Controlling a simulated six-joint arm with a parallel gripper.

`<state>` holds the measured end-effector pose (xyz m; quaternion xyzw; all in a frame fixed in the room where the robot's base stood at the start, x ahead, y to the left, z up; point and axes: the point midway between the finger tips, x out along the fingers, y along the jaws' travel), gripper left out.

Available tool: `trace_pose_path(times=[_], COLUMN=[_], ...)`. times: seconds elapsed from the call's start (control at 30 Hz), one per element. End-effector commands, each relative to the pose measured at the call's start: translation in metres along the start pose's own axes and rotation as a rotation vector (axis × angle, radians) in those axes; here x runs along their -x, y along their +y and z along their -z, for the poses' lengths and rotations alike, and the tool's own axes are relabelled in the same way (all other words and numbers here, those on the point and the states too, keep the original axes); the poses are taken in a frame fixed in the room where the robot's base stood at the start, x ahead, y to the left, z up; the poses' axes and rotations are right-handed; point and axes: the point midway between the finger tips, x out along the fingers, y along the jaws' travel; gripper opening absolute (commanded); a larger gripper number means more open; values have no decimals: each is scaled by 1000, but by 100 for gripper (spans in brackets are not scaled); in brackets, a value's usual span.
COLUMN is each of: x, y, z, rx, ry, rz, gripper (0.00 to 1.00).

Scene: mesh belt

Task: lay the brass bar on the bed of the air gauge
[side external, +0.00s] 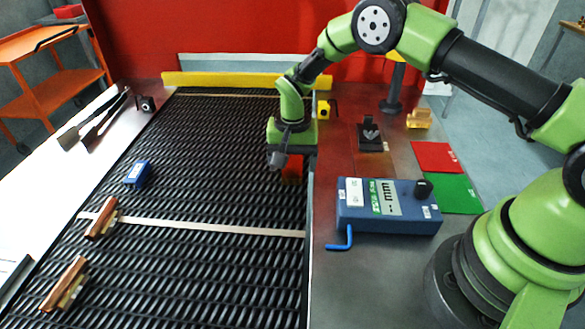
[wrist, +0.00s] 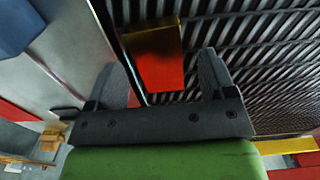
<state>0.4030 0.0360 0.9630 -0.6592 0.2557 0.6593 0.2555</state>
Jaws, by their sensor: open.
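A block (wrist: 155,60) with a brass-brown end and a bright red-orange face lies on the belt's right edge; it may be the brass bar, but its material is unclear. In the side view its red face (side external: 292,169) shows below my gripper (side external: 291,160). In the wrist view my gripper (wrist: 168,78) is open, with the block in the gap ahead of its fingers and no grip on it. The blue box with an "mm" display (side external: 388,205), apparently the air gauge, stands on the right bench. A black notched block (side external: 370,137), perhaps its bed, sits behind it.
Two brown and brass-coloured pieces (side external: 102,218) (side external: 65,285) and a blue block (side external: 138,174) lie on the mesh belt (side external: 210,265). A gold stepped block (side external: 419,119), a dark post (side external: 392,100), and red (side external: 437,157) and green (side external: 453,194) pads are on the right bench.

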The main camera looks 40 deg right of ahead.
Motion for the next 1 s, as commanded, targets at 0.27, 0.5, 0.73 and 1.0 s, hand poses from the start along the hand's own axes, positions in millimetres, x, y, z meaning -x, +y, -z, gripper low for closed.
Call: trace_pose_path(times=[0.27, 0.5, 0.73, 1.0], x=[-7, -7, -6, 13], y=[0, 0, 0, -1], z=[0, 0, 0, 1], rx=[0, 0, 0, -1], ry=[0, 0, 1, 3], rz=[1, 1, 2, 4], gripper=[77, 31, 7, 7])
